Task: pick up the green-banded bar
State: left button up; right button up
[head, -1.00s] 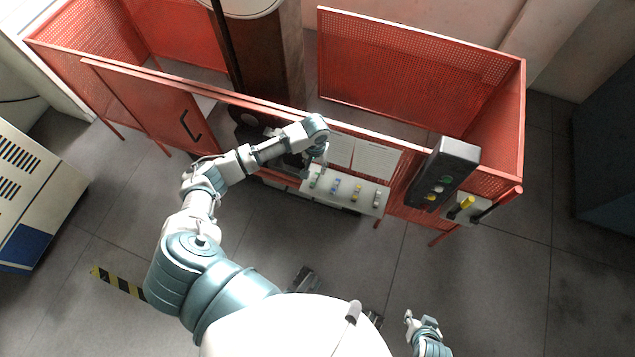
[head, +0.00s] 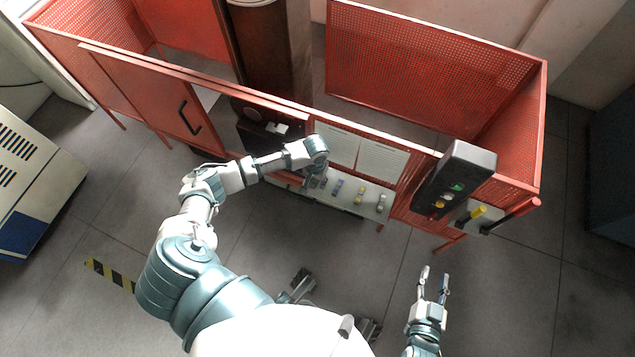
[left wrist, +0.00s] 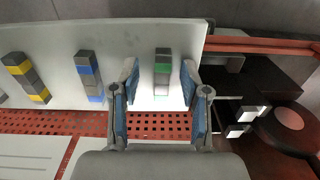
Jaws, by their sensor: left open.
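The green-banded bar (left wrist: 162,72), grey with green bands, lies on a pale shelf (left wrist: 125,38) in the left wrist view. My left gripper (left wrist: 159,84) is open, one finger on each side of the bar with gaps showing; I cannot tell how far above the bar it is. In the head view this gripper (head: 317,178) is at the left end of the shelf and largely hides the green-banded bar. My right gripper (head: 433,284) is empty with its fingers apart, over the floor well in front of the shelf.
A blue-banded bar (left wrist: 88,76) and a yellow-banded bar (left wrist: 27,76) lie beside the green-banded one. A grey bar (head: 381,203) lies at the shelf's right end. A red perforated frame (head: 430,85) stands behind. A dark control box (head: 455,180) is to the right.

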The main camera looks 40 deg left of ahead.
pick_arm(q)
jog(key=shift+a+f, duration=0.25)
jog(key=shift+a, duration=0.15)
jog(key=shift+d+r, duration=0.1)
jog(key=shift+d, duration=0.2)
grip_shut()
jog(key=shift+d, duration=0.1)
jog(key=shift+a, duration=0.2)
